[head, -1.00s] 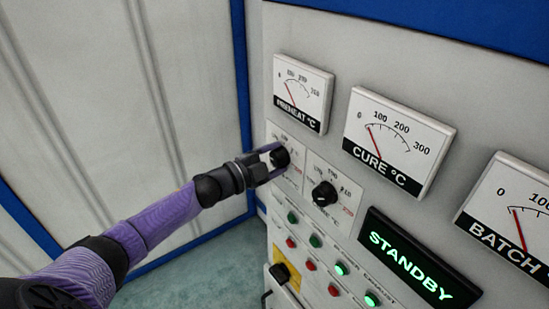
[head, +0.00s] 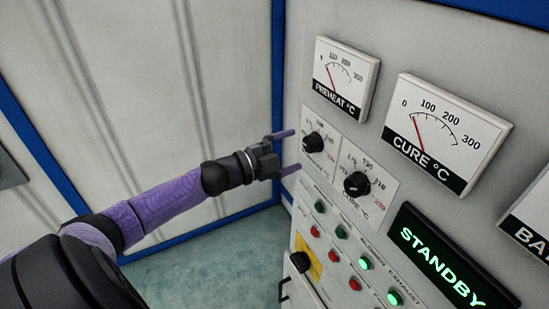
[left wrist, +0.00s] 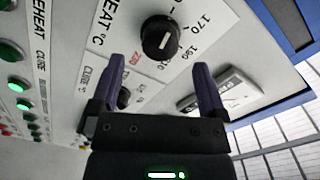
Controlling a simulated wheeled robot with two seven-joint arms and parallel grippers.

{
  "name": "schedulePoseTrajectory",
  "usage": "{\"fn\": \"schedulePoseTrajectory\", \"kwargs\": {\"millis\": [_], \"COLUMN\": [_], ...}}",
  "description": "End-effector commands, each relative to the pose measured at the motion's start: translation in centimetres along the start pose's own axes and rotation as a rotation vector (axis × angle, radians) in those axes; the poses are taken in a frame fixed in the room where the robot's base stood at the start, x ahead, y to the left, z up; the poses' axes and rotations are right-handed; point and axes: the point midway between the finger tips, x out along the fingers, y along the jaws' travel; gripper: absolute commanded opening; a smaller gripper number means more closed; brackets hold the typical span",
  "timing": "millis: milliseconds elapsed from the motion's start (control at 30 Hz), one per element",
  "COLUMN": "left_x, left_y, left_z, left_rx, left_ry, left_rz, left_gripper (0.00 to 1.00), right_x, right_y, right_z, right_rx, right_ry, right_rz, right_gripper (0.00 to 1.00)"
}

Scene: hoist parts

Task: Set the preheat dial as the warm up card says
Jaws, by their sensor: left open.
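The preheat dial (head: 313,142) is a round black knob on a white scale plate, under the preheat gauge (head: 346,76). In the left wrist view the preheat dial (left wrist: 160,38) shows a white pointer mark, with 170 and 190 printed beside it. I cannot tell the exact setting. My left gripper (head: 292,151) is open and empty, just left of the preheat dial, its fingers apart from it. In the left wrist view my left gripper (left wrist: 158,80) points at the panel with its fingers spread. I see no warm up card. My right gripper is not in view.
The cure dial (head: 357,184) sits right beside the preheat dial, with the cure gauge (head: 444,132) above it. Rows of red and green buttons (head: 341,232) lie below. A green STANDBY display (head: 446,262) is at right. Free room lies left of the panel.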

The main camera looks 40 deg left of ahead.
Motion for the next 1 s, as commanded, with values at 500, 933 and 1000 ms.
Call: {"fn": "schedulePoseTrajectory", "kwargs": {"millis": [500, 933, 1000], "left_x": [-5.2, -5.2, -5.2], "left_y": [0.0, 0.0, 0.1], "left_z": [0.0, 0.0, 0.1], "left_rx": [0.000, -0.001, -0.002], "left_ry": [0.001, 0.001, -0.001], "left_rz": [0.000, 0.000, -0.001], "left_gripper": [0.96, 0.96, 0.96], "right_x": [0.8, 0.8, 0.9], "right_y": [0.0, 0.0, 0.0], "right_z": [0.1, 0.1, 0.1], "right_rx": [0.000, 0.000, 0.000], "right_ry": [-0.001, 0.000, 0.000], "right_rz": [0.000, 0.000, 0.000], "right_gripper": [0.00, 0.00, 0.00]}}
